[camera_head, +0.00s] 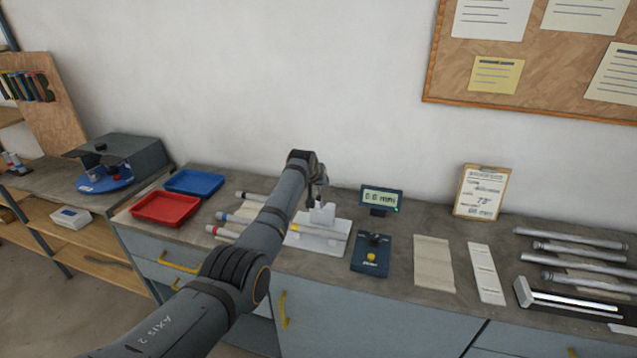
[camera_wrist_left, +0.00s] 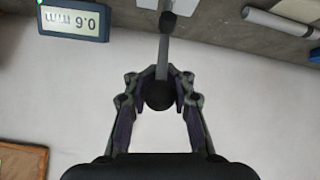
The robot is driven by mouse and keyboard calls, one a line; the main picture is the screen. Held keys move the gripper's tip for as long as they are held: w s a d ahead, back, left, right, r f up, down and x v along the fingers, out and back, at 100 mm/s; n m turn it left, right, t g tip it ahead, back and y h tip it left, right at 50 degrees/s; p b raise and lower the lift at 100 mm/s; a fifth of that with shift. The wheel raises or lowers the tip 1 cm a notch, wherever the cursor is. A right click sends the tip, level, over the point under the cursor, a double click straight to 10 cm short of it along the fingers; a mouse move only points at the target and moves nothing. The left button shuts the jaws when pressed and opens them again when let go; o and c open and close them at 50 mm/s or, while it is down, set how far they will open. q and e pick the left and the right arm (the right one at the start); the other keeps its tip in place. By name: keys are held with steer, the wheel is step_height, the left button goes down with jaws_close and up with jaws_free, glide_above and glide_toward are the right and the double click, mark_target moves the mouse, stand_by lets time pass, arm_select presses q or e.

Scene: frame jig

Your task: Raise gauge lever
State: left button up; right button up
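The gauge lever (camera_wrist_left: 164,53) is a grey bar with a black ball knob (camera_wrist_left: 159,96) in the left wrist view. My left gripper (camera_wrist_left: 162,80) has its two fingers on either side of the knob and looks shut on it. In the head view my left gripper (camera_head: 318,197) points down over the white fixture (camera_head: 318,238) on the bench. The arm and gripper hide the lever there. The gauge display (camera_head: 381,197) stands just right of the fixture, and it also shows upside down in the left wrist view (camera_wrist_left: 74,20). My right gripper is not in view.
A dark blue block (camera_head: 370,262) with a yellow button lies right of the fixture. Red (camera_head: 165,222) and blue (camera_head: 194,195) trays and several tubes lie to the left. A clipboard (camera_head: 481,205) leans on the wall. More tubes lie at the far right.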

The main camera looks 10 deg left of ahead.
arm_select(q)
steer(key=o, duration=0.5)
steer(key=shift+w+d+f, duration=0.1)
steer(key=shift+f, duration=0.05)
steer(key=shift+o, duration=0.2)
steer(key=v, duration=1.2)
steer(key=shift+c, duration=0.4)
